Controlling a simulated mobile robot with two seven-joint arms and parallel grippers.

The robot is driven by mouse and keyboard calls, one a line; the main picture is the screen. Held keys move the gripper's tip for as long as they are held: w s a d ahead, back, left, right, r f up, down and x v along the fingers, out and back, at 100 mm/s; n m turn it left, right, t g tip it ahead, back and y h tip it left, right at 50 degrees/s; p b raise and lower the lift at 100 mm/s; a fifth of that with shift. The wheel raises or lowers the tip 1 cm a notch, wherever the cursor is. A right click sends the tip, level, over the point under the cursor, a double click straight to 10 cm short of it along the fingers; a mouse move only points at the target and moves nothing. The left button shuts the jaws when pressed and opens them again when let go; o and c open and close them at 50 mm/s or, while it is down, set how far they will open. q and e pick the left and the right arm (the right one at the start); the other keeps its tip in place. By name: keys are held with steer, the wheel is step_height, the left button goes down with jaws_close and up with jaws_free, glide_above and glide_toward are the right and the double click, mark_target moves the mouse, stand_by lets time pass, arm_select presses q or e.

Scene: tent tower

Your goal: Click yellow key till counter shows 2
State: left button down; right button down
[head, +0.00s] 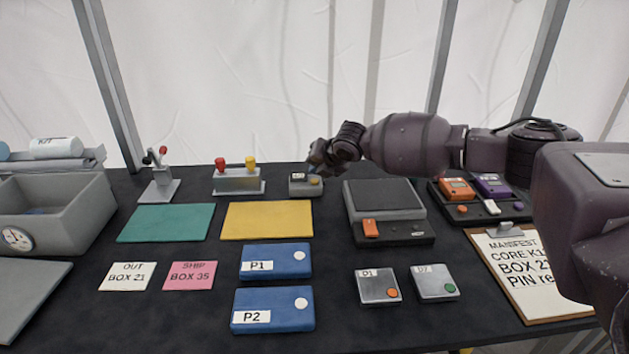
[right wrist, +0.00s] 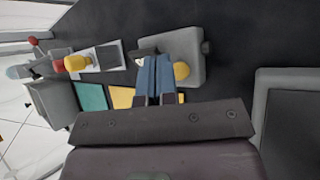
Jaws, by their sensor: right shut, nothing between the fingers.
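The counter device (head: 304,190) is a small grey box at the back of the table, with a small display (head: 298,176) and a yellow key (head: 315,181). The digits on the display are too small to read surely. My right gripper (head: 318,160) is shut and empty, just above and behind the device. In the right wrist view its blue fingers (right wrist: 156,66) are together over the grey box (right wrist: 190,48), beside the yellow key (right wrist: 182,71). The fingers partly cover the display there. I cannot tell whether they touch the box. My left gripper is not in view.
A grey box with red and yellow knobs (head: 239,182) stands left of the counter. A scale-like device (head: 385,194) stands to its right. A yellow mat (head: 267,221) lies in front. Blue boxes P1 (head: 283,256) and P2 (head: 282,322) lie nearer.

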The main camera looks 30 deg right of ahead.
mark_target(317, 180)
stand_by(0.4)
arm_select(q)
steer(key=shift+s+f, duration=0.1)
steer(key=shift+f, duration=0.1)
arm_select(e)
steer(key=shift+f, duration=0.45)
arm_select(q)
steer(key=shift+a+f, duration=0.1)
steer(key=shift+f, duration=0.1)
arm_select(e)
steer(key=shift+f, duration=0.5)
stand_by(0.4)
stand_by(0.3)
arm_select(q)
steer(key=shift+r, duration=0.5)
arm_select(e)
steer(key=shift+r, duration=0.95)
